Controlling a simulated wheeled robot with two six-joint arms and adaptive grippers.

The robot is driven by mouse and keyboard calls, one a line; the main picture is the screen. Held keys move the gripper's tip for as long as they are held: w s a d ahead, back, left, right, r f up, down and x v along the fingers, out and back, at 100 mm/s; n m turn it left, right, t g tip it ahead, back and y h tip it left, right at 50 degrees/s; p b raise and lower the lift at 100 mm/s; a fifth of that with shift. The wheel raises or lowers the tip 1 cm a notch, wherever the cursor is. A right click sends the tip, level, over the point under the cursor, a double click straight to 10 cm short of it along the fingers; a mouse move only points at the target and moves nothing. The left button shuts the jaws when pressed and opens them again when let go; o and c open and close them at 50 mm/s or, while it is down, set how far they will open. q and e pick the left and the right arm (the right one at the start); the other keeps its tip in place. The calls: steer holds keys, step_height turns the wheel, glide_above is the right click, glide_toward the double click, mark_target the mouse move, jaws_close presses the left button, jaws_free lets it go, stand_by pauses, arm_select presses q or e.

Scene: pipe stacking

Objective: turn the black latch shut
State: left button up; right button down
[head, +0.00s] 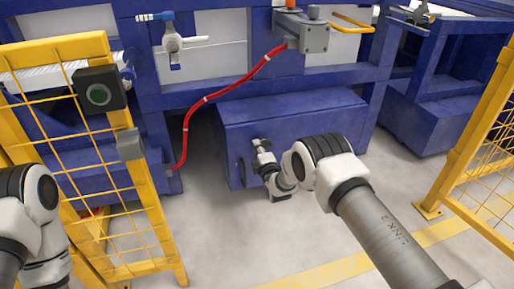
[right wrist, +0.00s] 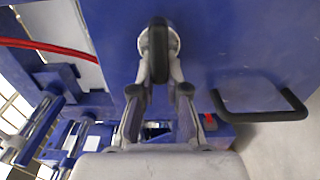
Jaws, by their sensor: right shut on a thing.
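The black latch (right wrist: 158,45) shows in the right wrist view as a short black lever on a pale round base, set on a blue panel. My right gripper (right wrist: 159,84) has its two fingers on either side of the lever's near end and is shut on it. In the head view my right gripper (head: 261,150) is at the front of the low blue box (head: 300,120); the latch is hidden there by the gripper. Of my left arm only links show at the left edge; its gripper is out of view.
A black bar handle (right wrist: 265,114) is on the blue panel beside the latch. A red hose (head: 190,112) hangs left of the box. Yellow mesh fences (head: 150,215) stand at left and right. The grey floor (head: 235,235) in front is clear.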

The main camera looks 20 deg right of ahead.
steer(key=shift+d+f, duration=0.1)
steer(key=shift+d, duration=0.3)
steer(key=c, duration=1.3)
jaws_free()
steer(key=shift+o, duration=0.7)
steer(key=shift+d, duration=0.2)
steer(key=shift+a, duration=0.2)
steer(key=shift+s, duration=0.3)
steer(key=s, duration=1.1)
steer(key=shift+s+d, duration=0.2)
